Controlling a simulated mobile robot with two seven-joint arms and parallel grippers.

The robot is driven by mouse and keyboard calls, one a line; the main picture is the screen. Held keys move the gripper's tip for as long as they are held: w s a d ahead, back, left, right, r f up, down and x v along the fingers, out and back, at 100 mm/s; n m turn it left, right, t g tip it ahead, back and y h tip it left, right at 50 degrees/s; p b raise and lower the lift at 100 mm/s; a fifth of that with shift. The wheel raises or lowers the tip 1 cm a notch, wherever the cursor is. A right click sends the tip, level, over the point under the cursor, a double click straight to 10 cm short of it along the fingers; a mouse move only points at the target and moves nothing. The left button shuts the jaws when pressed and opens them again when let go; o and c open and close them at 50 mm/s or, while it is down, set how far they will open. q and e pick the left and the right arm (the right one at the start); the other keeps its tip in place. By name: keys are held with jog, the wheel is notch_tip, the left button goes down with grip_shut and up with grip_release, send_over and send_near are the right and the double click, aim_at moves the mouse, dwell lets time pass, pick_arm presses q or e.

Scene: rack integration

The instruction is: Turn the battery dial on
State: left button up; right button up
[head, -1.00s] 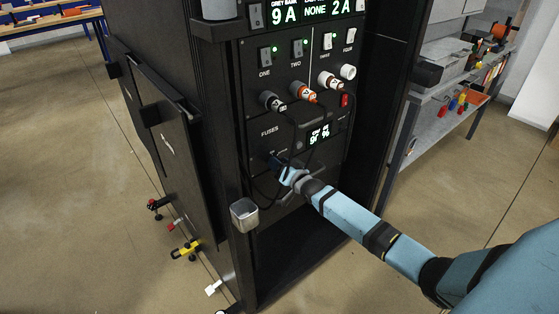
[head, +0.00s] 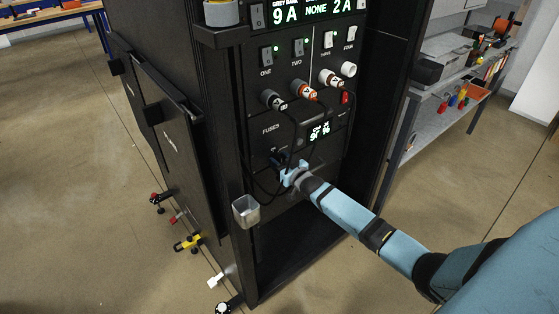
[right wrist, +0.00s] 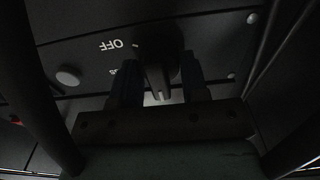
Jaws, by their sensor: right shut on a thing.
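The battery dial (right wrist: 158,82) shows in the right wrist view as a dark knob with a lighter grip bar. It sits on a black panel beside a white OFF label (right wrist: 118,45), which reads upside down there. A second label below OFF is partly hidden by a finger. My right gripper (right wrist: 160,88) is shut on the dial, with one finger on each side. In the head view my right gripper (head: 286,170) is at the lower part of the rack's front panel, and it hides the dial there. My left gripper is not in view.
The black rack (head: 225,170) holds switches, plugs with hanging cables (head: 293,130) just above my gripper, and a lit percent display (head: 320,130). A small grey cup (head: 246,211) is on the rack's front left edge. A shelf (head: 440,120) stands at the right.

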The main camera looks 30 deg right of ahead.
jog(key=o, duration=0.9)
pick_arm(q)
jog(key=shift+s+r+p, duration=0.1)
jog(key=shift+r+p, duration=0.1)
jog(key=shift+p, duration=0.6)
pick_arm(e)
jog(key=s, duration=0.9)
jog(key=s+d, duration=0.1)
jog(key=s, duration=0.3)
jog(key=shift+s, duration=0.4)
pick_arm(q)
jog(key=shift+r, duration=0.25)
